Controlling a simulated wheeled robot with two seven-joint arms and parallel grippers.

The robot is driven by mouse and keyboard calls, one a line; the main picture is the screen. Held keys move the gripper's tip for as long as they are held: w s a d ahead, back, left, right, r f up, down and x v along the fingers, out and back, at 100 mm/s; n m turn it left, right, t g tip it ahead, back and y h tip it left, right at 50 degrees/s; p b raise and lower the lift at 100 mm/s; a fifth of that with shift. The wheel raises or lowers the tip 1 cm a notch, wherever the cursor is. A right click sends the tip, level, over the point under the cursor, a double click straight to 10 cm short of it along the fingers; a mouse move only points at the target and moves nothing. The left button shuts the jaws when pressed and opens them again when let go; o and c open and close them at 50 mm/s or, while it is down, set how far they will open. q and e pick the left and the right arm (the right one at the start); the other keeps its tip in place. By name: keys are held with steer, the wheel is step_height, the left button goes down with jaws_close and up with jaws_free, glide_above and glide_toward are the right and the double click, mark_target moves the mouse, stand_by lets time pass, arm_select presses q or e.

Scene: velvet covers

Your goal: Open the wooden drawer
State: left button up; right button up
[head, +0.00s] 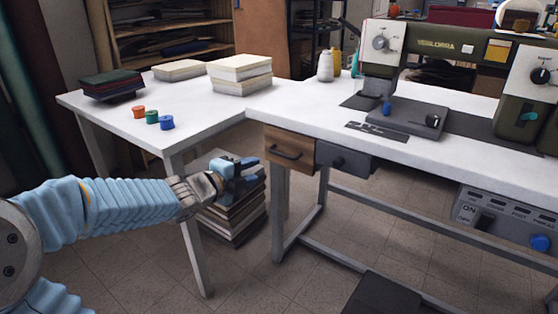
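The wooden drawer (289,147) hangs under the left end of the white sewing table. Its brown front carries a dark bar handle (286,153), and the drawer looks closed. My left gripper (248,170), with blue fingers, is to the left of the drawer and a little below its handle, apart from it. Its fingers look spread with nothing between them. My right gripper does not show.
A grey drawer (343,159) with a round knob sits right of the wooden one. The sewing table (300,110) holds sewing machines. A stack of boards (234,218) stands on the floor behind my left gripper. A side table (140,112) holds three coloured spools.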

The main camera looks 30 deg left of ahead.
mark_target(280, 155)
arm_select(q)
steer(key=x, duration=1.3)
steer(key=shift+w+a+r+b, duration=0.1)
steer(key=shift+a+r+b, duration=0.15)
steer(key=shift+r+b, duration=0.15)
steer(key=shift+c, duration=0.3)
jaws_close()
